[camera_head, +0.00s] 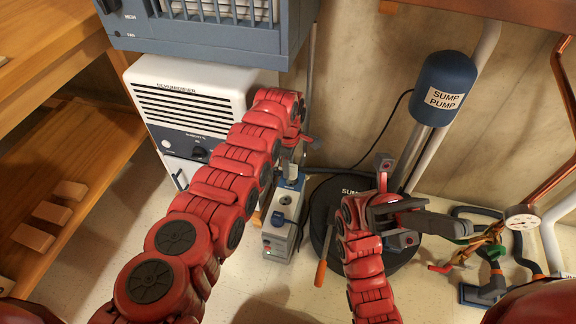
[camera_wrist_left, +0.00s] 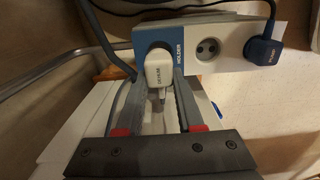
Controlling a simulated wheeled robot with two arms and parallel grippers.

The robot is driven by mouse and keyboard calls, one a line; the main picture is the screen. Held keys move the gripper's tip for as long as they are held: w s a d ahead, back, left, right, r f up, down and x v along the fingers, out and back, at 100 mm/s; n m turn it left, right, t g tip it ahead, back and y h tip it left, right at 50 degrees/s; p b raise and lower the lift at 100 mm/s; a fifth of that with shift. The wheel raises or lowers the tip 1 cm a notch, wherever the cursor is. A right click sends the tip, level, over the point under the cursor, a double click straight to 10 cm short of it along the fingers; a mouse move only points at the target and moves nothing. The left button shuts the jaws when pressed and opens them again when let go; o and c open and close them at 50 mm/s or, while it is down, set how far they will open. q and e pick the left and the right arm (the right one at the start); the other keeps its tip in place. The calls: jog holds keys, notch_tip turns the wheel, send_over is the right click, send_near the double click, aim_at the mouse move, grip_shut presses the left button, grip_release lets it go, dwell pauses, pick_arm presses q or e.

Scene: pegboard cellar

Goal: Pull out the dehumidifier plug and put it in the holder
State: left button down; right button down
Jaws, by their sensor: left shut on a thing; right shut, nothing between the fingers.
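My left gripper (camera_wrist_left: 160,76) is shut on a small white plug (camera_wrist_left: 158,68) with dark lettering. In the left wrist view the plug lies over the blue end marked HOLDER (camera_wrist_left: 156,36) of the power strip; I cannot tell whether it is seated there. The round socket (camera_wrist_left: 208,49) beside it is empty. A dark blue plug (camera_wrist_left: 263,51) sits at the strip's other end. In the head view the left gripper (camera_head: 292,167) is above the strip (camera_head: 278,243), partly hidden by my arm. The dehumidifier (camera_head: 185,95) stands behind it. My right gripper (camera_head: 462,228) is shut and empty.
The round black sump lid (camera_head: 325,225) and the blue sump pump (camera_head: 443,88) stand right of the strip. An orange-handled tool (camera_head: 321,272) is near the lid.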

pick_arm(q)
jog(key=shift+f+b, duration=1.5)
jog(key=shift+f, duration=0.3)
dwell(1.4)
dwell(0.7)
grip_release()
dwell(0.6)
jog(key=shift+r, duration=0.15)
notch_tip(320, 180, up, 7)
jog(key=p, duration=0.7)
dwell(0.6)
